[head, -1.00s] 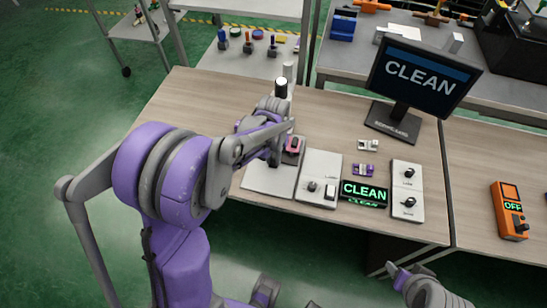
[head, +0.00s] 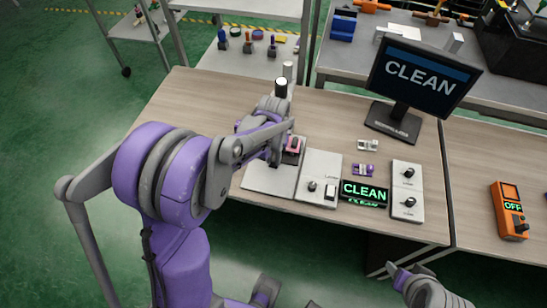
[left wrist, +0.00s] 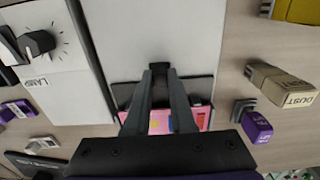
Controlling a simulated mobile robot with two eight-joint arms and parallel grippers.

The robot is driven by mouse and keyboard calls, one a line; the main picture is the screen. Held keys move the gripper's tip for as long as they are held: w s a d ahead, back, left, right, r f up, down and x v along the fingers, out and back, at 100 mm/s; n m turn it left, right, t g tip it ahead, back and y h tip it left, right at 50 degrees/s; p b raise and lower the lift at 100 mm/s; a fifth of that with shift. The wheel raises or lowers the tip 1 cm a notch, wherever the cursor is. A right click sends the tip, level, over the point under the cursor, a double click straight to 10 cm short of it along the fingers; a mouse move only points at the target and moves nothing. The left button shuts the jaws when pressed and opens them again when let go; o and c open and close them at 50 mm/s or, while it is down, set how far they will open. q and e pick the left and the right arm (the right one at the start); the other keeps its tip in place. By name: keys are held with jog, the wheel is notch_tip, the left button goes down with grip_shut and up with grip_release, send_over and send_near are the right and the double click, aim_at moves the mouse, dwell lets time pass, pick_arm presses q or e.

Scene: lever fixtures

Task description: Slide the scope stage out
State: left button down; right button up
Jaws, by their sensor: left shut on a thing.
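The scope stage (left wrist: 200,89) is a dark plate on a white base (left wrist: 205,30) in the left wrist view. A pink slide-like piece (left wrist: 158,122) with coloured patches lies on it, partly hidden by my fingers. In the head view the pink piece (head: 293,145) shows just beside my left gripper (head: 275,160). My left gripper is shut on a small black handle (left wrist: 160,68) at the stage's edge; its fingers also show in the left wrist view (left wrist: 160,85). The arm hides part of the scope in the head view. My right gripper (head: 397,272) hangs off the table's front edge, apart from everything.
A white panel (head: 320,165) with a knob and switch stands right of the scope base. Beyond it are a CLEAN display (head: 364,193), a knob panel (head: 407,175) and a monitor (head: 420,75). A block marked DUST (left wrist: 285,85) and a purple block (left wrist: 255,122) lie nearby.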

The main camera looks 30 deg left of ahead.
pick_arm(q)
jog(key=s+d, duration=0.1)
jog(key=s, duration=0.2)
jog(key=s+d, duration=0.1)
jog(key=s, duration=0.3)
jog(key=s+d, duration=0.1)
jog(key=s, duration=0.2)
jog(key=shift+s+b, duration=0.15)
jog(key=shift+b, duration=0.25)
jog(key=shift+s, duration=0.3)
jog(key=c, duration=0.8)
grip_release()
jog(key=shift+s+d, duration=0.1)
jog(key=shift+o, duration=0.2)
jog(key=shift+r, duration=0.2)
notch_tip(320, 180, up, 10)
jog(key=p, duration=0.2)
jog(key=shift+r, duration=0.25)
